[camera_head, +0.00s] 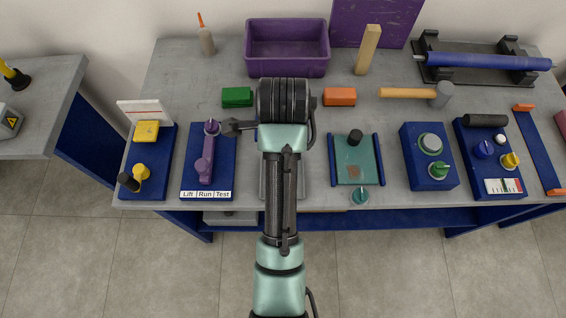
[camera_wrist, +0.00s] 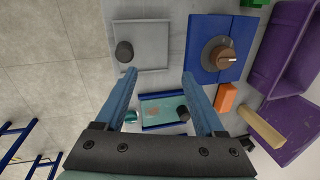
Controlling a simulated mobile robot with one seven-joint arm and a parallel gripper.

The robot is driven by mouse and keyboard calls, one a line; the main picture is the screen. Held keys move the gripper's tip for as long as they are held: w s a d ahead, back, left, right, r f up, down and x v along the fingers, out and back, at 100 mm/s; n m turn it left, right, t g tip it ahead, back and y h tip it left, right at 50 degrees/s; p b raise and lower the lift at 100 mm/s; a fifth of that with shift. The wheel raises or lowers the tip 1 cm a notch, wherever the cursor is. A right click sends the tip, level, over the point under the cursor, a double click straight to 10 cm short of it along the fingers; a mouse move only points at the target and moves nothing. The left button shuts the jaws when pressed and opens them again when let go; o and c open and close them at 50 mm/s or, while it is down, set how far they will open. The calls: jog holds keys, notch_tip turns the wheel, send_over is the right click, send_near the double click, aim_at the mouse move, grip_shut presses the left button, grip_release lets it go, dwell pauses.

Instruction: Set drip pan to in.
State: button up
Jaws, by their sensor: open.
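What looks like the drip pan is a shallow green tray (camera_head: 347,172) between two blue side rails, right of my arm. A round teal knob (camera_head: 360,196) is at its near end, by the table's front edge. A dark round piece (camera_head: 355,138) is at its far end. In the wrist view the tray (camera_wrist: 166,104) lies beyond the fingertips, its teal knob (camera_wrist: 130,116) partly behind the left finger. My gripper (camera_wrist: 158,75) is open and empty, apart from the tray. How far the tray is slid in is hard to tell.
A grey plate with a black knob (camera_wrist: 124,51) and a blue box with an orange-brown knob (camera_wrist: 228,59) are beside the tray, mostly hidden by my arm in the head view. Right of the tray is a blue control box (camera_head: 413,180). An orange block (camera_head: 339,96) lies behind it.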

jog(key=s+r+m+g+p, duration=0.1)
jog(key=s+m+g+p, duration=0.1)
jog(key=s+g+p, duration=0.15)
jog(key=shift+t, duration=0.45)
jog(key=f, duration=1.2)
jog(key=shift+s+f, duration=0.3)
jog(key=shift+f, duration=0.05)
grip_shut()
dwell(0.4)
